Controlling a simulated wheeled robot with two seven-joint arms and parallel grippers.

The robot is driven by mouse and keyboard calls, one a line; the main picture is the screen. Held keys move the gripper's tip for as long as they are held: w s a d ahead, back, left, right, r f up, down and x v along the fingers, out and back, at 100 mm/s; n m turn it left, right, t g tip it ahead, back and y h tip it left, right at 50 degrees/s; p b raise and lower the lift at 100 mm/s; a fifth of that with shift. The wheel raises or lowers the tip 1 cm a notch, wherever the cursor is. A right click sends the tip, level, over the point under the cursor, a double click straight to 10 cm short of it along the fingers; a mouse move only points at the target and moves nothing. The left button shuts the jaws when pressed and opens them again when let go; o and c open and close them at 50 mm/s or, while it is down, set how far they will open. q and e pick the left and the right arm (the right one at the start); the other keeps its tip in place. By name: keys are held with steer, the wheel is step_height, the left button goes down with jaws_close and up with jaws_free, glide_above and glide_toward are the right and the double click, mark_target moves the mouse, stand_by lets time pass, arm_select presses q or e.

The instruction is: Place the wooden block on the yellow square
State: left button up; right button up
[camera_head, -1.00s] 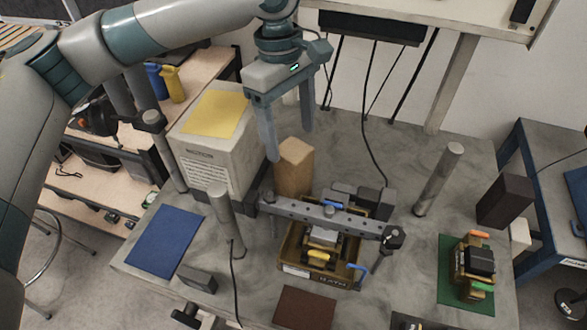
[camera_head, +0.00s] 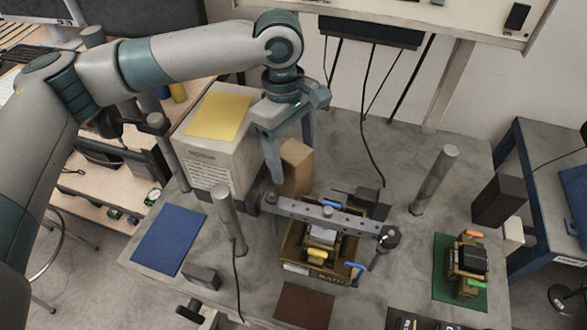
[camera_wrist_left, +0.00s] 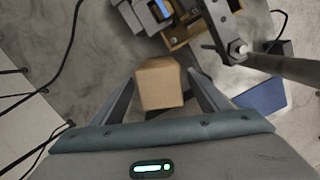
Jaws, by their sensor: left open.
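The wooden block (camera_head: 296,168) stands upright on the grey table, behind the metal bar. My left gripper (camera_head: 291,164) is open and points down at it, with its fingers around the block's upper part in the head view. In the left wrist view the block (camera_wrist_left: 159,84) lies between the two open fingers (camera_wrist_left: 162,92), with a gap at the right finger. Whether either finger touches it I cannot tell. The yellow square (camera_head: 219,115) lies on top of the white box (camera_head: 211,152), left of the gripper. My right gripper is not in view.
A perforated metal bar (camera_head: 310,212) crosses in front of the block, over a wooden tray of parts (camera_head: 300,269). Metal posts (camera_head: 228,222) (camera_head: 434,180) stand on the table. A blue mat (camera_head: 168,240) lies at the left and a green mat (camera_head: 444,272) at the right.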

arm_select(q)
steer(key=shift+f, duration=0.25)
jaws_close()
stand_by(0.3)
steer(key=shift+r, duration=0.2)
step_height(320, 180, up, 9)
steer(key=b, duration=0.2)
steer(key=shift+d+f+b, duration=0.1)
steer(key=shift+b, duration=0.2)
steer(key=shift+r, duration=0.5)
